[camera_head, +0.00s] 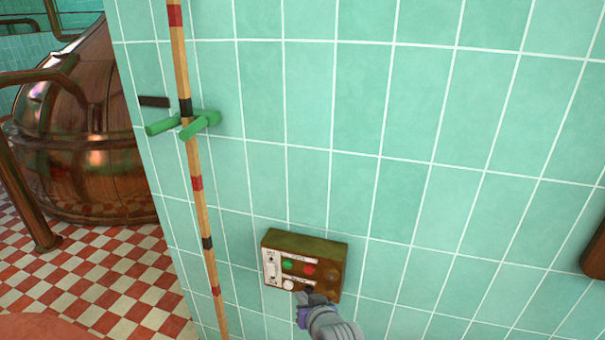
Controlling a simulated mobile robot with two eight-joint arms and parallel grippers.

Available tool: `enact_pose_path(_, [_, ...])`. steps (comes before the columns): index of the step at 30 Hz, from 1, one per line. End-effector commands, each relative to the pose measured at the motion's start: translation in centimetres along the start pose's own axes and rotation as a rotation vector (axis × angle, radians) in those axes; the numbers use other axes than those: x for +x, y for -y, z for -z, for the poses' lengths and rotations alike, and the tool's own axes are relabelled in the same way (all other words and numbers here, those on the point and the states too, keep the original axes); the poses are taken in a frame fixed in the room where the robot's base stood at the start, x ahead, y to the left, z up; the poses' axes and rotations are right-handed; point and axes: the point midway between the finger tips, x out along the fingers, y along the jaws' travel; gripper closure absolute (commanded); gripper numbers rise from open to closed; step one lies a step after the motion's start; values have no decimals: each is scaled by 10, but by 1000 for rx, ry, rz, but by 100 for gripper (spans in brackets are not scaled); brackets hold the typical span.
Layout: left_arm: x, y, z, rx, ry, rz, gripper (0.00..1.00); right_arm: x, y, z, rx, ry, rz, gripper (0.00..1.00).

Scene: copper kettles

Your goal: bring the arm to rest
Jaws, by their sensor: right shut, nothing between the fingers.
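My right gripper (316,299) comes in from the bottom of the head view. It is shut with nothing in it. Its tip is in front of the lower edge of a brown control box (333,253) on the tiled wall. The box has a green button (288,266), a red button (309,270), a white button (289,284) and a pale panel on its left. The gripper hides part of the box's lower edge. I cannot tell whether the fingertips touch the box. My left gripper is not in view.
A banded wooden pole (196,183) stands along the green tiled wall (420,120), at a green bracket (160,127). A copper kettle (75,140) with pipes stands at the left on a red and white checkered floor (110,260). A brown object (596,255) juts in at the right edge.

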Motion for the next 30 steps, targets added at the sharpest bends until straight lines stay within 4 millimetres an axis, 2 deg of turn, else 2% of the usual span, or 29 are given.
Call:
enact_pose_path(5, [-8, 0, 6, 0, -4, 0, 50, -54, -31, -10, -7, 100, -67, 100])
enact_pose_path(8, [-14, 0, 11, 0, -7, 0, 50, -100, -54, -28, -10, 192, -121, 100])
enact_pose_path(12, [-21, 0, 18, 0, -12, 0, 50, -164, -80, -62, -4, 323, -194, 100])
enact_pose_path(15, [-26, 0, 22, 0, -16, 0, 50, -202, -93, -89, 4, 408, -236, 100])
enact_pose_path(18, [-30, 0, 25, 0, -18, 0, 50, -232, -101, -112, 15, 477, -268, 100])
enact_pose_path(21, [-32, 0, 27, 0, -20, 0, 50, -251, -106, -128, 22, 522, -289, 100])
enact_pose_path(24, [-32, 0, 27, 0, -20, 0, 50, -260, -108, -137, 26, 546, -299, 100])
enact_pose_path(30, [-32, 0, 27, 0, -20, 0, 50, -262, -108, -140, 26, 553, -301, 100])
